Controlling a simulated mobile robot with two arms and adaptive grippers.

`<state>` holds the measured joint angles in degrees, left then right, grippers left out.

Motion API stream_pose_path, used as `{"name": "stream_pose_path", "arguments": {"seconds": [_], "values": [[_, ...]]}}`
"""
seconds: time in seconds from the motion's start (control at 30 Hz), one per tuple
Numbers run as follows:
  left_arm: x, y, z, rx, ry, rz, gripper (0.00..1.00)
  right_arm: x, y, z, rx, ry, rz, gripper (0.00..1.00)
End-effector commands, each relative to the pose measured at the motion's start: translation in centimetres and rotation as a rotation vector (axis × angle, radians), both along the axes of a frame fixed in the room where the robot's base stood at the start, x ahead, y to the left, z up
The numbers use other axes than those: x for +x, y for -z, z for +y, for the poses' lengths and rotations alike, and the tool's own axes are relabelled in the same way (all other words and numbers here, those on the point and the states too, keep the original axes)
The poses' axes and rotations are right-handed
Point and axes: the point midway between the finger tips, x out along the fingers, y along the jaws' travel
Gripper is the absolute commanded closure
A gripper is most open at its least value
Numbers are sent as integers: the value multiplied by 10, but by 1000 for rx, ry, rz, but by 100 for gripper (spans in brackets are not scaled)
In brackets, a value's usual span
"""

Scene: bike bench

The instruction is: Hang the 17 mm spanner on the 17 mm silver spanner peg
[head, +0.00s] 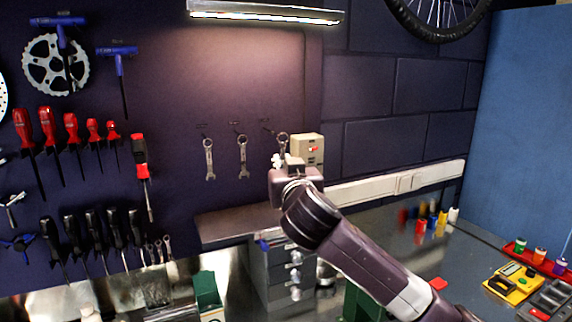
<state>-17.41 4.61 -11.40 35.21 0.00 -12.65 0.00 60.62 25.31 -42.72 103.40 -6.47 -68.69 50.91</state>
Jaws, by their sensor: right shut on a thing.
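A silver spanner (282,140) stands upright at my right gripper (280,163), with its ring end up close to a peg on the dark wall panel. My right gripper is shut on it; its fingers and wrist hide the spanner's lower part. I cannot tell whether the ring is around the peg or in front of it. Two other silver spanners hang to the left, one on the left (209,158) and one in the middle (242,156). The size marks are too small to read. My left gripper is out of view.
A beige box with a red button (309,149) is just right of my right gripper. Red-handled screwdrivers (71,130) hang at the left. A grey drawer unit (283,270) stands below. A yellow multimeter (512,281) lies on the bench at the right.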

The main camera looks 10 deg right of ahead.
Motion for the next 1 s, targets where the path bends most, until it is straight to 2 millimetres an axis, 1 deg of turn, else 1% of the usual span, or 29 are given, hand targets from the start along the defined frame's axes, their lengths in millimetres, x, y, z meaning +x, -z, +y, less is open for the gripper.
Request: {"name": "stream_pose_path", "arguments": {"seconds": [0.1,0.23,0.67,0.73,1.0], "values": [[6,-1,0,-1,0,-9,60,7,-1,1,0,0,-3,100],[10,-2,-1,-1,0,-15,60,15,0,3,0,0,-2,100],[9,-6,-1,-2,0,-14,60,40,1,7,-2,1,-3,100],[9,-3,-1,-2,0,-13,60,43,5,9,2,-1,-1,100],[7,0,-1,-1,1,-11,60,52,6,10,2,-1,-1,100]]}}
